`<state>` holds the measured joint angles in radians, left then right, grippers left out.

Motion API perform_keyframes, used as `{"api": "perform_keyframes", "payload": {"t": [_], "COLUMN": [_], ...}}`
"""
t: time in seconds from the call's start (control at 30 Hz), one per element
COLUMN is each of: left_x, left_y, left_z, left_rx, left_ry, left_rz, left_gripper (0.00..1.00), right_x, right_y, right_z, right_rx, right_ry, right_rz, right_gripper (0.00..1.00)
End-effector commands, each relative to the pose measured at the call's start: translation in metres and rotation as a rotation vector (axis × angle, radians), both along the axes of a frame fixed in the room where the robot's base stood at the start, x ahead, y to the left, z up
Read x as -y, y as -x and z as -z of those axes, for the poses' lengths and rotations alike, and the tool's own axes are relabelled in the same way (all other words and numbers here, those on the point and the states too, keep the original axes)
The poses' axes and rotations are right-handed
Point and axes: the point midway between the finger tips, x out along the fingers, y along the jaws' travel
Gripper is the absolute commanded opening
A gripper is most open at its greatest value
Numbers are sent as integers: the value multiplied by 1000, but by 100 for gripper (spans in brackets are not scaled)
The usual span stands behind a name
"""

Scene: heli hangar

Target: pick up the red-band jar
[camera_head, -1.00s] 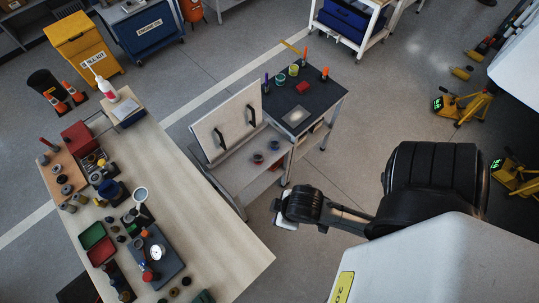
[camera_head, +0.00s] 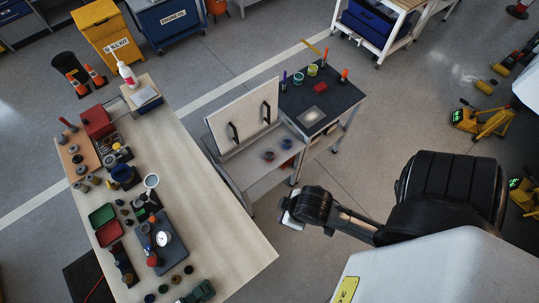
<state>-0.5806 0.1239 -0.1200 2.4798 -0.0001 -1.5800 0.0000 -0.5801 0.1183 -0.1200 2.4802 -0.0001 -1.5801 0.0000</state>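The nearer-left one (camera_head: 268,156) shows a reddish tint and looks like the red-band jar; the other (camera_head: 287,144) looks bluish. Both are small, so the bands are hard to make out. My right gripper (camera_head: 288,218) hangs in front of the cart, lower right of the jars and apart from them. Its fingers are too small and turned away to show whether they are open. My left gripper is out of view.
The cart's raised pale panel with two black handles (camera_head: 240,116) stands just left of the jars.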

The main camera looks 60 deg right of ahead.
Motion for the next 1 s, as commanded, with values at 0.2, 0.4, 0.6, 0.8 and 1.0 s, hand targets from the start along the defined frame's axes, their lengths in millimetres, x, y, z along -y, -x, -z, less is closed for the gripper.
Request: {"api": "perform_keyframes", "payload": {"t": [0.2, 0.4, 0.6, 0.8, 1.0], "left_x": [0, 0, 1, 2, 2], "left_y": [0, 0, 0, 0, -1], "left_z": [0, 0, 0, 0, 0], "left_rx": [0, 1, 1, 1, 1], "left_ry": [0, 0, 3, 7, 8], "left_rz": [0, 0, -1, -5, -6], "left_gripper": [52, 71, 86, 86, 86], "right_x": [1, 1, 1, 1, 0], "right_y": [0, 0, 0, 0, 0], "right_z": [0, 0, 0, 0, 0], "right_rx": [0, 0, 0, 0, -1], "right_ry": [4, 5, 4, 4, 0], "right_rz": [-3, -3, -3, -2, 0], "right_gripper": [43, 43, 43, 43, 43]}}
